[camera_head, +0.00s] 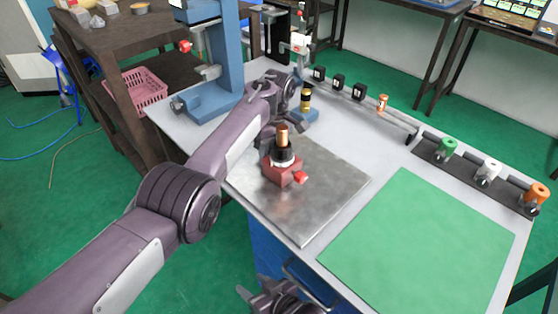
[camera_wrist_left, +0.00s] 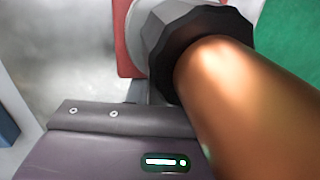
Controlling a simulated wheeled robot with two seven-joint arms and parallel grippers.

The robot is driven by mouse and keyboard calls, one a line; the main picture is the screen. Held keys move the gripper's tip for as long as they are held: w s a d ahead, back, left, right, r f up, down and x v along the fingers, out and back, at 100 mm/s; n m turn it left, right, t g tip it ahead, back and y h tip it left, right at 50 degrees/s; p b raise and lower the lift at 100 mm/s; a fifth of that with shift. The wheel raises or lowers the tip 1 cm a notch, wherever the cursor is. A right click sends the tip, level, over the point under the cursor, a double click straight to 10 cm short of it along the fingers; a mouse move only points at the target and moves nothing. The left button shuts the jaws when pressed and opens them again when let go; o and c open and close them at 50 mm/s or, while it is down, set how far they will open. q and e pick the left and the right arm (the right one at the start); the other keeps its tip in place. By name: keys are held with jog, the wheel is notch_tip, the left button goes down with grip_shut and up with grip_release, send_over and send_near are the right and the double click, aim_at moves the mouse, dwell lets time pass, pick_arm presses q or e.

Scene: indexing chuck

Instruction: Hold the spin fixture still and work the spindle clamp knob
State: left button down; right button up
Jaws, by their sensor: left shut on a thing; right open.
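The spin fixture is a red block (camera_head: 279,174) on a steel plate, with a pale ring, a black faceted collar (camera_head: 282,155) and an upright copper-coloured rod (camera_head: 282,135) above it. A small red knob (camera_head: 301,178) sticks out at its right front. My left gripper (camera_head: 269,145) is shut at the fixture's left side; its exact contact is hidden. In the left wrist view the copper rod (camera_wrist_left: 250,100) fills the right side, with the black collar (camera_wrist_left: 205,40) and part of the red block (camera_wrist_left: 127,40) behind. My right gripper (camera_head: 278,298) is open and empty at the bottom, before the table edge.
The steel plate (camera_head: 325,200) has bare room right of the fixture. A green mat (camera_head: 420,245) lies empty at front right. A blue press stand (camera_head: 225,70) and a small blue base (camera_head: 303,116) stand behind. A rail with green, white and orange knobs (camera_head: 487,171) runs at right.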

pick_arm(q)
jog(key=c, duration=1.2)
grip_release()
